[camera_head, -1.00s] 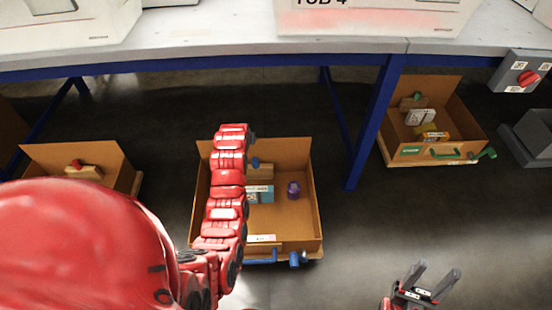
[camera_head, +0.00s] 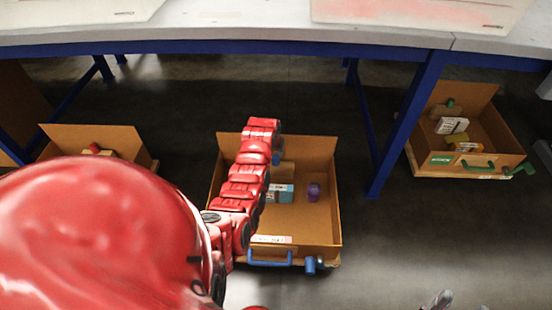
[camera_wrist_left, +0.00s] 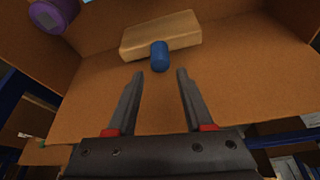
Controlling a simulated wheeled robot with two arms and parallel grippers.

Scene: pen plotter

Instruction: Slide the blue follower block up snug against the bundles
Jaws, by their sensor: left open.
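The follower block is a pale wooden block (camera_wrist_left: 170,35) with a blue knob (camera_wrist_left: 160,56), standing in the middle cardboard box. In the head view the wooden block (camera_head: 286,169) is partly hidden behind my left arm, near the box's back wall. A light blue carton with a white label (camera_head: 283,193) and a purple item (camera_head: 314,191) lie in front of it. My left gripper (camera_wrist_left: 160,73) is open and empty. Its fingertips are just short of the blue knob, one to each side. In the head view, only the fingertips of my right gripper (camera_head: 460,303) show, apart, at the bottom edge.
The middle box (camera_head: 324,235) has a blue handle and blue knob at its front. A box with green fittings (camera_head: 440,172) stands right, another box (camera_head: 128,143) left. The table's blue frame (camera_head: 405,125) and legs stand behind and between them.

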